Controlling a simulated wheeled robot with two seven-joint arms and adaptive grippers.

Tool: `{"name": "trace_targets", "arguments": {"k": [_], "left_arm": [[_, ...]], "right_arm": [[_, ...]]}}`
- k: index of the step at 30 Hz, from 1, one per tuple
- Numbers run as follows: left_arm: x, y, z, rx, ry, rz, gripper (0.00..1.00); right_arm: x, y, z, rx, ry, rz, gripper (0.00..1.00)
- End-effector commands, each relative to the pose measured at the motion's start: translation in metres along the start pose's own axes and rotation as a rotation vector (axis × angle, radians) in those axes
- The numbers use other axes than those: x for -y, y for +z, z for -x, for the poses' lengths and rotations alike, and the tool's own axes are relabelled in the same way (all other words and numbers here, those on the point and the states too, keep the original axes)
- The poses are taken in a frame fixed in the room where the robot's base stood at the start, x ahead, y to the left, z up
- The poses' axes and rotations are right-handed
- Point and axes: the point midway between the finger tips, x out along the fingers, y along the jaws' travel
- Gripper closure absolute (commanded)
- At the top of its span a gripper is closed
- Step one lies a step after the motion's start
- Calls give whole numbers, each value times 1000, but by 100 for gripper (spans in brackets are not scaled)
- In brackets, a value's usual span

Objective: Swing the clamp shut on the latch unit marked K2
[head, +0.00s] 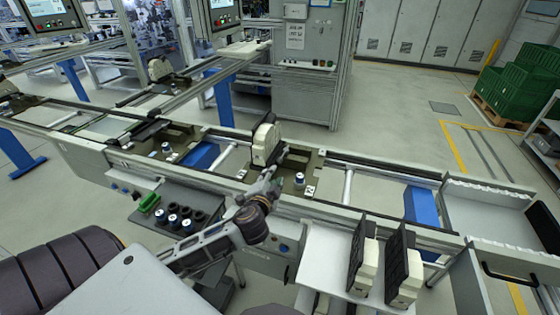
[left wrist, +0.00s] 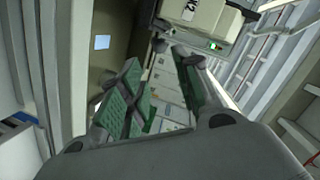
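A cream latch unit with a dark edge (head: 265,143) stands upright on a dark pallet (head: 318,160) on the conveyor, in the middle of the head view. Its cream body (left wrist: 215,18) is at the top of the left wrist view, with a dark marking that looks like K2. My left gripper (head: 275,180) is just in front of the unit. I cannot make out the clamp's position. My right gripper is not in view.
A small white-and-blue knob (head: 299,179) stands on the pallet right of my left gripper. Two cream-and-black units (head: 368,268) stand on a white shelf at the front right. A dark tray (head: 180,215) with several round parts is left of my arm. Another pallet (head: 160,140) is at the left.

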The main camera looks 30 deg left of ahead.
Motion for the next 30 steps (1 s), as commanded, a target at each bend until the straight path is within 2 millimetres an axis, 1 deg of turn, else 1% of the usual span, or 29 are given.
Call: {"name": "trace_targets", "arguments": {"k": [4,11,17,30], "left_arm": [[0,0,-1,0,0,0,68],[0,0,-8,-1,0,0,68],[1,-1,-22,-1,-1,-1,68],[1,-1,-58,0,0,0,68]], "right_arm": [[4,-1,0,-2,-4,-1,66],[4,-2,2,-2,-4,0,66],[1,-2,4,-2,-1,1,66],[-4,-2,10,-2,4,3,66]]}}
